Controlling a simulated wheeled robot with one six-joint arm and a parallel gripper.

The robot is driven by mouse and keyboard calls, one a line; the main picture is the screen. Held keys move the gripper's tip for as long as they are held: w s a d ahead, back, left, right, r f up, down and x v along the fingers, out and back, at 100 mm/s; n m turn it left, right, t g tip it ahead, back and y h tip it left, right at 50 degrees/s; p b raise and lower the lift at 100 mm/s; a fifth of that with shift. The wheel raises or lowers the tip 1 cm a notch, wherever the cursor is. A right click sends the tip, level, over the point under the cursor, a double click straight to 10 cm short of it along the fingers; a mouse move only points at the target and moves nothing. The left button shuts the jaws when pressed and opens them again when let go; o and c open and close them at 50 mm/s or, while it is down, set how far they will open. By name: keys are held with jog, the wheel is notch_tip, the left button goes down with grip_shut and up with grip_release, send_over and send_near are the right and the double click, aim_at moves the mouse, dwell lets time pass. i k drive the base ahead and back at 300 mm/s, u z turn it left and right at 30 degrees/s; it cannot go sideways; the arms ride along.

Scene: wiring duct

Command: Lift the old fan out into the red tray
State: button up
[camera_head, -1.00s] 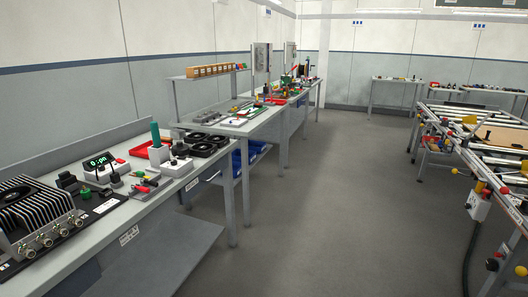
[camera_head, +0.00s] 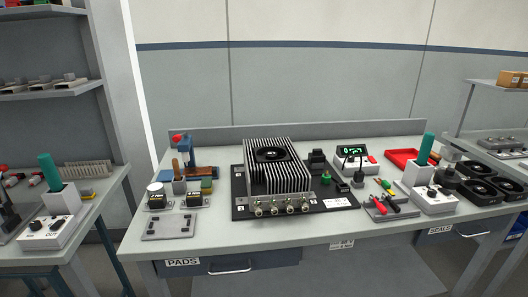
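A black fan (camera_head: 271,154) sits on top of a finned heat-sink unit (camera_head: 276,180) in the middle of the bench. The unit stands on a black mat (camera_head: 238,207) and has several round connectors along its front. A red tray (camera_head: 404,158) lies at the back right of the bench, partly hidden behind a white holder with a green-handled tool. I see nothing in the visible part of the tray. My gripper is not in view.
Several black fans (camera_head: 480,187) lie at the bench's right end. Hand tools (camera_head: 383,205), a station with a green display (camera_head: 352,154) and a white box (camera_head: 432,201) stand between. Left of the unit are a blue press (camera_head: 184,150) and a grey plate (camera_head: 169,225).

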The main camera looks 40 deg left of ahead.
aim_at(268, 154)
jog(key=u, duration=0.95)
jog(key=i, duration=1.05)
jog(key=u, duration=1)
jog(key=i, duration=0.5)
jog(key=u, duration=0.1)
